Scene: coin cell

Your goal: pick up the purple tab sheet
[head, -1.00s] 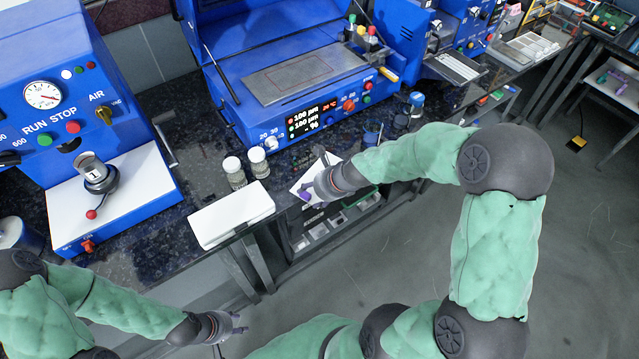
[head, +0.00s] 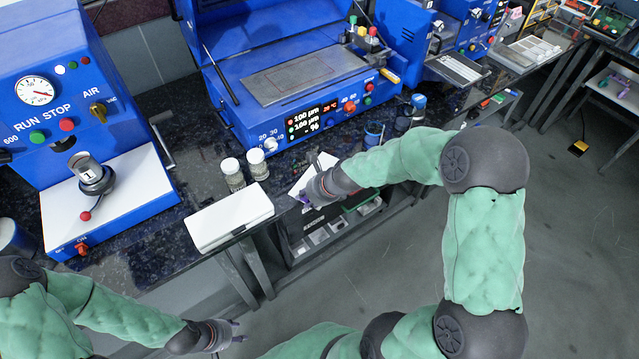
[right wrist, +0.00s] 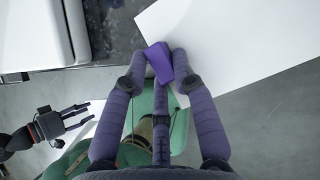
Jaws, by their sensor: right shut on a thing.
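The purple tab sheet is a white sheet (right wrist: 230,45) with a purple tab (right wrist: 160,62) at its corner. In the right wrist view the tab sits between the fingertips of my right gripper (right wrist: 162,65), which is shut on it. In the head view my right gripper (head: 308,199) is at the bench's front edge, and it hides part of the white sheet (head: 300,184). I cannot tell whether the sheet still touches the bench. My left gripper (head: 238,331) is open and empty, low in front of the bench, apart from the sheet.
A white box (head: 229,215) lies at the bench edge, left of my right gripper. Two capped vials (head: 233,175) stand behind it. A blue machine with a metal plate (head: 300,75) stands behind, and a blue press (head: 100,215) at left. A drawer unit (head: 318,236) is below the bench.

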